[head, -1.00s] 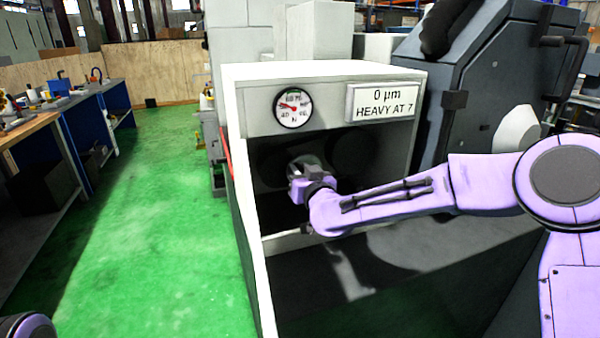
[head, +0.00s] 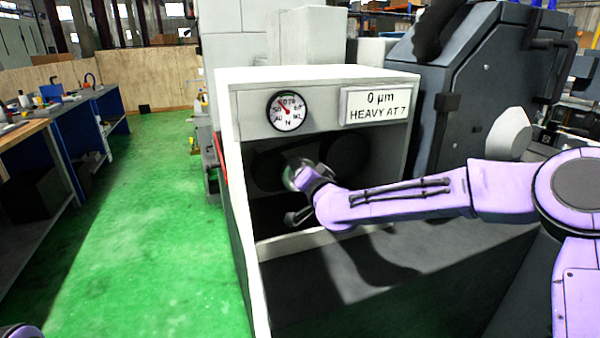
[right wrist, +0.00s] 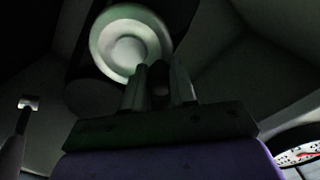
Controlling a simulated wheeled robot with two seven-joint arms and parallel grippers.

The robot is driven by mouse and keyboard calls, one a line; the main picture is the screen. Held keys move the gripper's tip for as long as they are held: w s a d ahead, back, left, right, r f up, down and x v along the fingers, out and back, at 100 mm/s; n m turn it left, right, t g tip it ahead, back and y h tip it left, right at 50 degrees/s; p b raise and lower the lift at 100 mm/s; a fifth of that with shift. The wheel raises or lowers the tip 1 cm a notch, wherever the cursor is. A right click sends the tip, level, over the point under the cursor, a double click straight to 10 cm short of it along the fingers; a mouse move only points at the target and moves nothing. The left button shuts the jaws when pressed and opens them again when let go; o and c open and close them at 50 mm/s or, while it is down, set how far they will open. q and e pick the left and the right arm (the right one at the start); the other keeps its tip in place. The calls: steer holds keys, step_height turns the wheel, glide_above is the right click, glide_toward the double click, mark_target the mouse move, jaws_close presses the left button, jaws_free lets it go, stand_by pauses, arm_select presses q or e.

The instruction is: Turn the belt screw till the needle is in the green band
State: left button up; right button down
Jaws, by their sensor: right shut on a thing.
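The round white gauge (head: 289,110) is on the front panel of the light housing. Its needle points up and left. A greenish patch shows near the top of the dial, but the band's edges are too small to read. My right gripper (head: 303,178) reaches into the open housing below the gauge and is shut on the belt screw, which its fingers mostly hide. In the right wrist view the fingers (right wrist: 160,88) close around a small dark round part, with a pale round disc (right wrist: 130,43) behind them. My left gripper is out of view.
A sign (head: 376,105) reads "0 µm HEAVY AT 7". The housing's side wall (head: 240,225) and lower front ledge (head: 330,238) border the opening. A small rod end (head: 295,216) shows below the gripper. Green floor (head: 150,230) is clear at left.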

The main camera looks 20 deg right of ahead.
steer(key=shift+d+m, duration=0.1)
steer(key=shift+m, duration=0.2)
steer(key=c, duration=0.9)
jaws_free()
steer(key=shift+s, duration=0.1)
steer(key=s+b, duration=0.1)
steer(key=s, duration=0.9)
steer(key=shift+s+d+b, duration=0.15)
steer(key=shift+s+b, duration=0.05)
steer(key=shift+b, duration=0.15)
